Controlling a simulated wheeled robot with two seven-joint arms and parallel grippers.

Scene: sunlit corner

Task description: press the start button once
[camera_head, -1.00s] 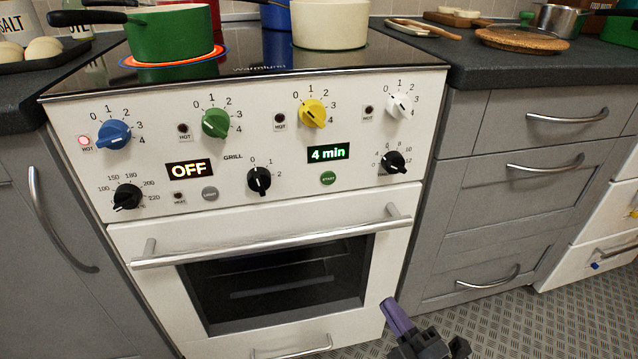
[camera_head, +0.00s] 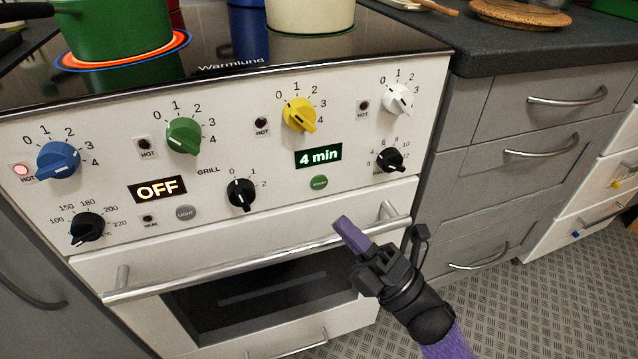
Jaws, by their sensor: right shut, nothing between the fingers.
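The green start button (camera_head: 319,182) is on the white stove's front panel (camera_head: 270,128), just below the green-lit display (camera_head: 318,155) that reads 4 min. My right gripper (camera_head: 348,228) is shut and empty. Its purple fingertips point up and left, and in the picture they lie below and slightly right of the button, apart from it, in front of the oven door handle. The button is in plain view. My left gripper is not in view.
The oven handle (camera_head: 270,257) runs across below the panel. The grey light button (camera_head: 186,213), a black knob (camera_head: 240,194) and another black knob (camera_head: 390,159) are near the start button. A green pot (camera_head: 105,32) stands on a glowing hob ring.

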